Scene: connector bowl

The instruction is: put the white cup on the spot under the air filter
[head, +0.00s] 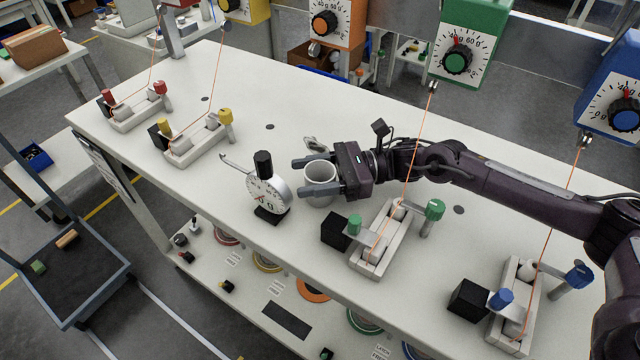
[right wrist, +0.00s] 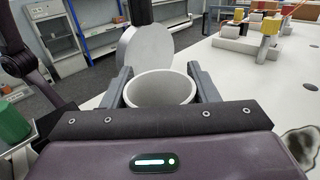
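The white cup (head: 319,184) stands upright on the long white table, beside the round dial gauge. My right gripper (head: 301,175) reaches in from the right, with one finger on each side of the cup. In the right wrist view the cup (right wrist: 160,90) sits between the two fingers (right wrist: 161,80), its rim facing up and its inside empty. The fingers are spread about as wide as the cup; I cannot tell whether they press on it. I cannot pick out the air filter or the spot under it. My left gripper is not in view.
The dial gauge (head: 268,192) stands just left of the cup. A small metallic piece (head: 316,144) lies behind the gripper. A green-knobbed clamp fixture (head: 380,245) with a taut cord is to the right. The table (head: 330,105) behind is clear. A lower shelf holds coloured rings (head: 313,290).

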